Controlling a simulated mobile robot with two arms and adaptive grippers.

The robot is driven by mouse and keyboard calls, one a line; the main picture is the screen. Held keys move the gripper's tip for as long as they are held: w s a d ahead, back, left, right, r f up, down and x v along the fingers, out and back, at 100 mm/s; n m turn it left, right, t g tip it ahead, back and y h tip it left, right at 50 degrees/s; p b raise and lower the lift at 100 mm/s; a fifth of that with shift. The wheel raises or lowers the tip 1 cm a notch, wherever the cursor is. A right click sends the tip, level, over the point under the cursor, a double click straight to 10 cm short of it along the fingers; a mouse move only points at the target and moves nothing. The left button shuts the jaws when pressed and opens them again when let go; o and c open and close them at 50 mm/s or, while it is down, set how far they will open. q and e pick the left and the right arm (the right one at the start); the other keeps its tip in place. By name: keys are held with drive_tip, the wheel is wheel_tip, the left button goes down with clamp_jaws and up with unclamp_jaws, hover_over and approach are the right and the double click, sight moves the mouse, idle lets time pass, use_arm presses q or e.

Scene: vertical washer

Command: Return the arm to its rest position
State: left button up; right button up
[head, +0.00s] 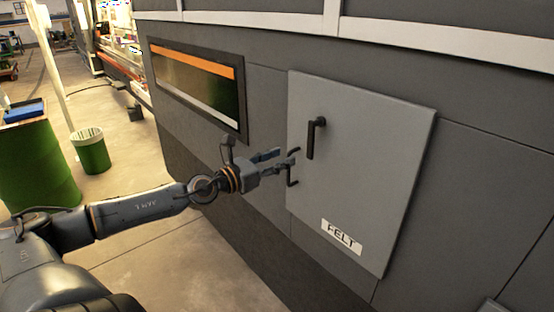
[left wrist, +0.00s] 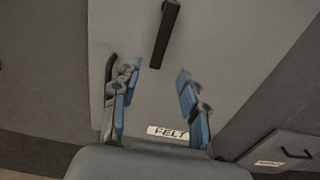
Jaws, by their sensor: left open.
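My left gripper (head: 279,164) is open and empty in front of the left edge of a grey door panel (head: 365,185). The panel has a black handle (head: 315,138) and a white label reading FELT (head: 341,237). In the left wrist view, the two blue-padded fingers of my left gripper (left wrist: 157,95) are spread apart with nothing between them. The black handle (left wrist: 164,34) is beyond the fingertips, apart from them. The FELT label (left wrist: 168,132) shows between the fingers. My right gripper is in neither view.
A dark window with an orange strip (head: 197,84) is set in the machine wall left of the panel. Bare floor (head: 190,262) lies below my left arm.

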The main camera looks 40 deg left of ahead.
use_arm(q)
drive_tip(key=shift+s, duration=0.2)
idle(0.5)
